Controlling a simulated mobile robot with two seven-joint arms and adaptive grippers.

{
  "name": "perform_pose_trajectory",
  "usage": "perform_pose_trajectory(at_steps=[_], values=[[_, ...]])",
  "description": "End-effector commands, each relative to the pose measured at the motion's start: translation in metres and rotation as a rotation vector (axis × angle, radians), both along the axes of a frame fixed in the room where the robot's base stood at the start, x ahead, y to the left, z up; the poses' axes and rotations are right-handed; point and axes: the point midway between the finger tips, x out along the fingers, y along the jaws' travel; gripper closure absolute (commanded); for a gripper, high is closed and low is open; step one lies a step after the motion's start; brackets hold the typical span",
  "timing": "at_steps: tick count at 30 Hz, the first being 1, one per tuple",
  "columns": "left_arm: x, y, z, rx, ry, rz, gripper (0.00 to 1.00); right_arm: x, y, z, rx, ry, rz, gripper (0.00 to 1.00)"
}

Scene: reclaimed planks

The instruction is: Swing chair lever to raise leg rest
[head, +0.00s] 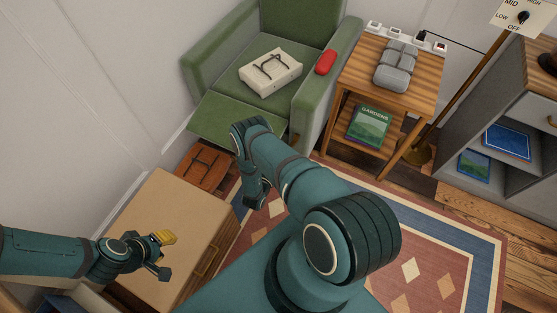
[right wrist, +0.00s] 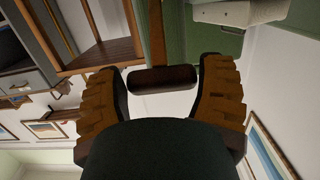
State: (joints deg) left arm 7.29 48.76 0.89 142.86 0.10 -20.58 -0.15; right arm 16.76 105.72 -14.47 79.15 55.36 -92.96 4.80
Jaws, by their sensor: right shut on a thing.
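The green armchair (head: 206,70) stands at the top of the head view. Its leg rest (head: 222,120) shows as a green panel sticking out in front of the seat, partly covered by my right arm. A brownish shaft (right wrist: 157,32) runs up from the handle. In the head view my arm hides the right fingers and handle. My left gripper (head: 168,256) is open and empty over the cardboard-coloured chest top.
A slatted side table (head: 422,88) stands right of the chair. The tan chest (head: 150,205) is front left. A patterned rug (head: 440,250) covers open floor.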

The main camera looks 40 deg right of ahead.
Motion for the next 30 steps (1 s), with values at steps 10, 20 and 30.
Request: perform_pose_trajectory(at_steps=[10, 20, 30], values=[[0.000, 0.000, 0.000, 0.000, 0.000, 0.000, 0.66, -0.001, 0.000, -0.001, 0.003, 0.002, 0.000, 0.00], [0.000, 0.000, 0.000, 0.000, 0.000, 0.000, 0.66, -0.002, 0.004, 0.000, 0.002, 0.002, 0.001, 0.00], [0.000, 0.000, 0.000, 0.000, 0.000, 0.000, 0.66, -0.024, 0.059, 0.007, 0.004, 0.003, 0.003, 0.00]])
